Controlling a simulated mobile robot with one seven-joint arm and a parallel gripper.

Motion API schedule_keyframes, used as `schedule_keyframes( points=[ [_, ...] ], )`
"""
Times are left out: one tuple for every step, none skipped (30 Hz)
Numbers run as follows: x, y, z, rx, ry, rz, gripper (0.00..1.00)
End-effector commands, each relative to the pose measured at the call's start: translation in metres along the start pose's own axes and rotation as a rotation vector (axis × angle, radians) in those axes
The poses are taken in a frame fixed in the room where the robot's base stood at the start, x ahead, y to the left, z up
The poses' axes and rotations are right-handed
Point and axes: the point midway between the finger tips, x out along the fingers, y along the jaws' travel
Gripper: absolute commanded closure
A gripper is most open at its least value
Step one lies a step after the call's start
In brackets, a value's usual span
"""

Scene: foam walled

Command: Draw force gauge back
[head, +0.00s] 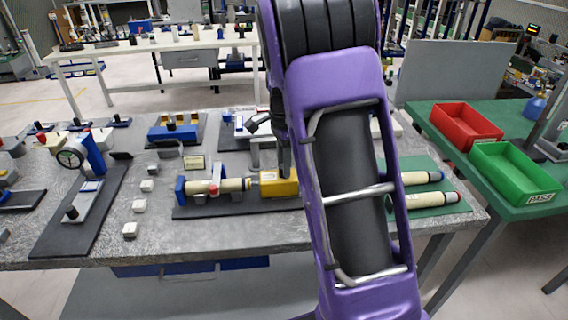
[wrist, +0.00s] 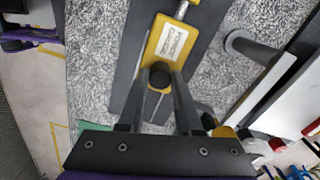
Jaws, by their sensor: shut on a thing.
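The force gauge is a yellow block (head: 277,187) on a dark base plate (head: 225,210) in the head view, partly hidden by my arm. In the wrist view the gauge (wrist: 171,42) shows its printed label and a round black knob (wrist: 159,77). My gripper (wrist: 160,82) is shut on that knob, one finger on each side. In the head view my gripper (head: 284,158) comes down on the gauge from above. A cream cylinder (head: 228,186) lies left of the gauge in a blue end holder (head: 180,190) with a red clamp. Whether its tip touches the gauge I cannot tell.
A stand with a round dial (head: 72,157) and several small white blocks are to the left. Two cream cylinders lie on a green mat (head: 425,208) at right. A red bin (head: 465,126) and a green PASS bin (head: 515,172) stand on the side table. The bench's front strip is clear.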

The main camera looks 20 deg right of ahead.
Motion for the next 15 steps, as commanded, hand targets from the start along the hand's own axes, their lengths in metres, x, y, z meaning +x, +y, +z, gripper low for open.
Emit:
schedule_keyframes(
  points=[
    [-0.001,-0.001,0.000,0.000,0.001,-0.003,1.00],
    [-0.001,-0.001,0.000,0.000,0.001,-0.003,1.00],
    [-0.001,-0.001,0.000,0.000,0.001,-0.003,1.00],
    [-0.001,-0.001,0.000,0.000,0.001,-0.003,1.00],
    [-0.001,-0.001,0.000,0.000,0.001,-0.003,1.00],
    [-0.001,-0.001,-0.002,0.001,0.001,-0.003,1.00],
    [-0.002,0.000,-0.004,0.002,0.001,-0.003,1.00],
    [-0.002,0.001,-0.008,0.003,0.001,-0.003,1.00],
    [-0.003,0.003,-0.015,0.005,0.001,-0.002,1.00],
    [-0.003,0.005,-0.021,0.005,0.001,-0.002,1.00],
    [-0.003,0.006,-0.027,0.006,0.001,-0.001,1.00],
    [-0.003,0.009,-0.034,0.005,0.001,-0.001,1.00],
    [-0.002,0.010,-0.039,0.005,0.001,-0.001,1.00],
    [-0.002,0.011,-0.043,0.006,0.001,-0.001,1.00],
    [-0.002,0.012,-0.047,0.004,0.001,-0.001,1.00]
  ],
)
